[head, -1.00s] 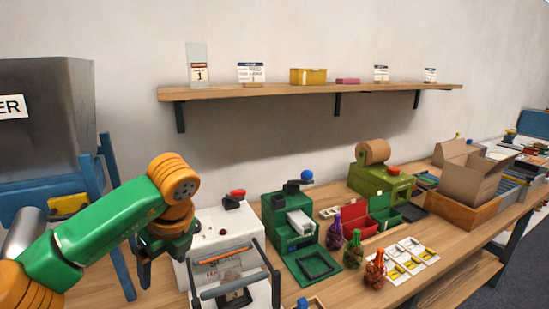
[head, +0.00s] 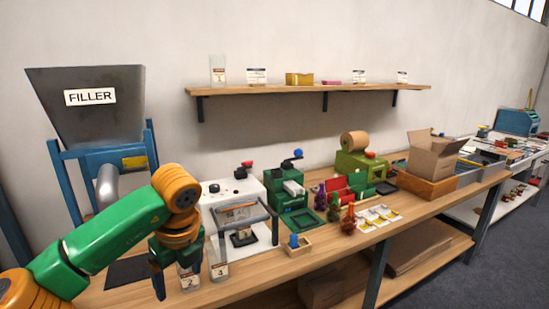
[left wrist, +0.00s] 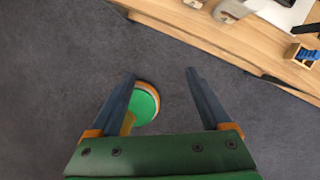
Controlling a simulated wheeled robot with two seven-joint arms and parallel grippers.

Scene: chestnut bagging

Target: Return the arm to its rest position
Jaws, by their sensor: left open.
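My left arm comes in from the left in the head view, green with orange joints. Its gripper (head: 172,279) points down at the near left edge of the wooden workbench (head: 330,226). In the left wrist view the two dark fingers of this gripper (left wrist: 165,78) stand wide apart with nothing between them but the grey floor and a round green and orange part behind. The bench edge lies beyond the fingertips at the upper right of that view. My right gripper shows in neither view.
The filler hopper (head: 88,120) on its blue frame stands at the left. Small numbered bags (head: 218,264) stand on the bench close to my left gripper. A white machine (head: 228,190), a green machine (head: 283,202) and an open cardboard box (head: 432,157) stand farther right. A shelf (head: 310,90) hangs above.

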